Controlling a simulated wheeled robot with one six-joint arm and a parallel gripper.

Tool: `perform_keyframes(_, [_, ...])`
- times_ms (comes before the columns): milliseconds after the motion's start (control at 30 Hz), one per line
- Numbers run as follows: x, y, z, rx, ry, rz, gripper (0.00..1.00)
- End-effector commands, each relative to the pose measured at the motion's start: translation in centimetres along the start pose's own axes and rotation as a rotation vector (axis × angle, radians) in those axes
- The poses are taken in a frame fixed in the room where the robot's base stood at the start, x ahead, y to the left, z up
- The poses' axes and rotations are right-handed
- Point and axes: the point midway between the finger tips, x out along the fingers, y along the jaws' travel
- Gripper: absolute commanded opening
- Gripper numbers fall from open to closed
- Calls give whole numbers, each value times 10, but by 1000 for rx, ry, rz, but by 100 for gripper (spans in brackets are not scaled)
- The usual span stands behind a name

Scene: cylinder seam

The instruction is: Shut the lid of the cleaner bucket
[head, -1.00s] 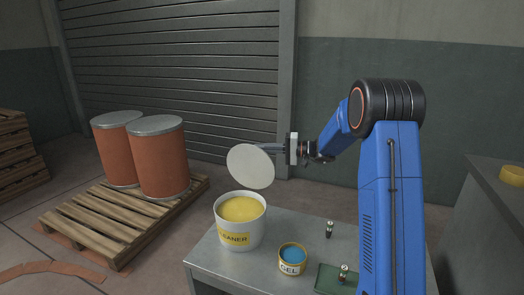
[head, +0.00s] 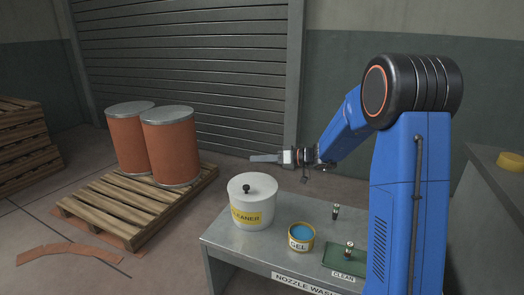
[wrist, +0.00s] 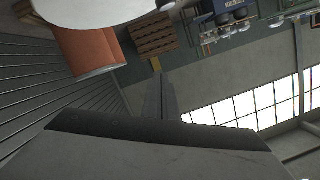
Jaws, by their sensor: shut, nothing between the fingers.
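The white cleaner bucket (head: 247,213) stands at the left end of the metal bench in the head view, with a yellow label reading CLEANER. Its white lid (head: 262,183) lies flat over the top, with a small dark knob in its middle. The yellow contents are hidden under it. My gripper (head: 252,158) is shut and empty, above and behind the lid and apart from it. In the wrist view my shut fingers (wrist: 158,95) show, and a white rounded surface at the top edge is cut off.
An open GEL tin (head: 301,238) with blue contents stands right of the bucket. Two small nozzles (head: 336,211) (head: 349,249) stand farther right, one on a green CLEAN mat (head: 358,262). Orange drums (head: 170,150) stand on a pallet (head: 100,209) to the left.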

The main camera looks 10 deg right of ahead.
Motion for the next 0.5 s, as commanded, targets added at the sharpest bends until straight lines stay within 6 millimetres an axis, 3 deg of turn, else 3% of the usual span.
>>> perform_keyframes(333, [12, -13, 56, -289, -1, 65, 0])
perform_keyframes(500, [17, -13, 76, -288, 0, 64, 0])
